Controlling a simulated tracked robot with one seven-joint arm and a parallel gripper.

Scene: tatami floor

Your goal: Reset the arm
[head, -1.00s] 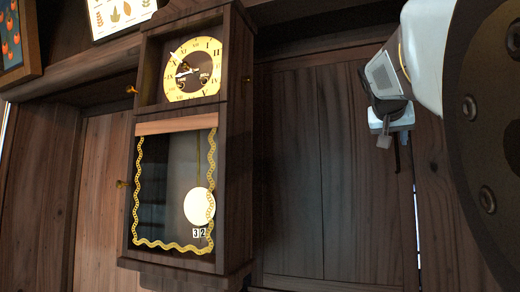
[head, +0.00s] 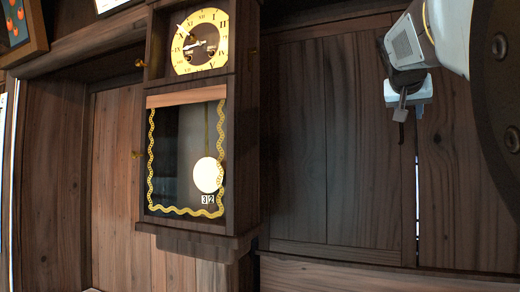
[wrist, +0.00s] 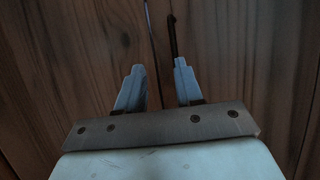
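My gripper (head: 404,104) is at the upper right of the head view, in front of dark wooden wall panels. In the wrist view my gripper (wrist: 158,72) shows two grey fingers with a clear gap between them. Nothing is held between them. A thin dark rod (wrist: 172,36) shows beyond the right fingertip; I cannot tell whether it touches the finger. My white arm link reaches in from the right edge of the head view.
A pendulum wall clock (head: 246,160) in a dark wooden case hangs left of my gripper. A framed picture (head: 22,30) is at the upper left. A wooden ledge (head: 385,276) runs along the lower right. The panelled wall (head: 325,140) between clock and gripper is bare.

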